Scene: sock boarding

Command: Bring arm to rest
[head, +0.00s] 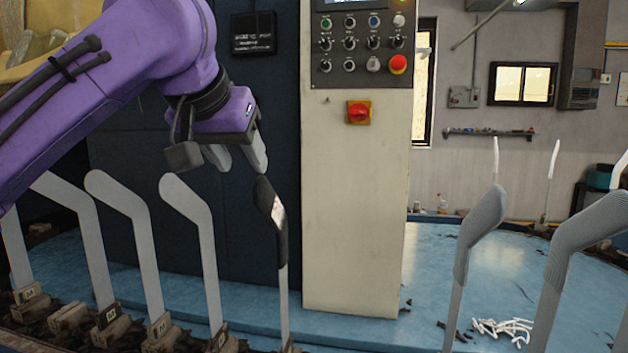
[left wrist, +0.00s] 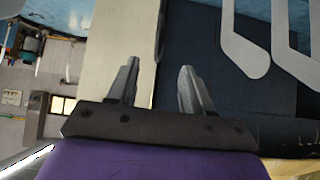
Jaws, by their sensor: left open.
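My left gripper (head: 238,160) hangs from the purple arm at the upper left of the head view, with its two grey fingers apart and nothing between them. Its fingertips are just above and to the left of the top of a board wearing a dark sock (head: 265,205); I cannot tell whether they touch. In the left wrist view my left gripper (left wrist: 159,66) also shows two spread, empty fingers. My right gripper is not in view.
Bare grey boards (head: 190,205) stand in a row at left. Boards with grey socks (head: 478,232) stand at right on the blue round table (head: 420,275). A control cabinet (head: 355,200) with buttons rises behind. White scraps (head: 503,328) lie on the table.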

